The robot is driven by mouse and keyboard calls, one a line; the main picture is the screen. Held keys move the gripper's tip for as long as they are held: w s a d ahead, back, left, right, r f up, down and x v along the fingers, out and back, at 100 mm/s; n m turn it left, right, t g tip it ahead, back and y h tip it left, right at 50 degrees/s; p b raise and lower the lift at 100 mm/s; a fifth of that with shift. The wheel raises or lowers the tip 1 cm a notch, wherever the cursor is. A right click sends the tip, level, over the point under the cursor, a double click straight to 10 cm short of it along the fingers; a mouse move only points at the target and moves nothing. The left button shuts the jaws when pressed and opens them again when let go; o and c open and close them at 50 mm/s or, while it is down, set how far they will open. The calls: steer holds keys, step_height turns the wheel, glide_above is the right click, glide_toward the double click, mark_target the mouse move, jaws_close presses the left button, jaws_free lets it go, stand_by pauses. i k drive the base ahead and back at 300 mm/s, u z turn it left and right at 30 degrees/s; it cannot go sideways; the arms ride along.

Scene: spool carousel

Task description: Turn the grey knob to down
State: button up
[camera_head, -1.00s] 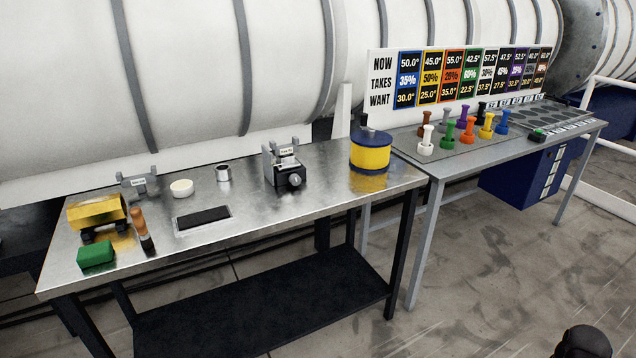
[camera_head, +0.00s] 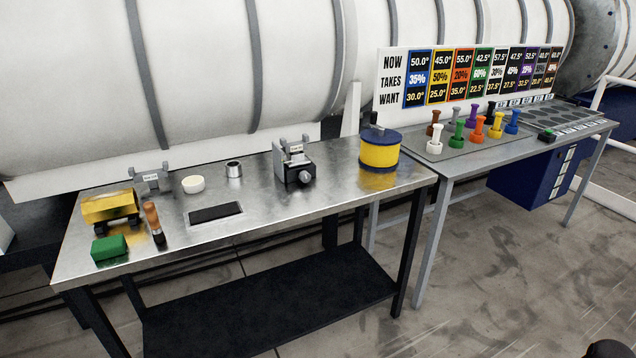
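The grey knob (camera_head: 305,177) is on the front of a small black and grey device (camera_head: 291,163) with a small label on top. The device stands near the middle of the metal workbench (camera_head: 270,205). The knob is small in this view, and I cannot read which way it points. My gripper is not in view. Only a dark rounded piece shows at the bottom right edge, far from the knob, and I cannot tell which part it is.
Left of the device are a metal cup (camera_head: 234,169), a white bowl (camera_head: 193,184), a black pad (camera_head: 215,212), a brown-handled tool (camera_head: 154,222), a yellow block (camera_head: 110,206) and a green block (camera_head: 109,247). A yellow-blue drum (camera_head: 380,150) stands right. Floor in front is open.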

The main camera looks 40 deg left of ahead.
mark_target(304, 176)
steer(key=k, duration=1.35)
steer(key=u, duration=1.6)
steer(key=i, duration=1.45)
steer(key=z, duration=0.05)
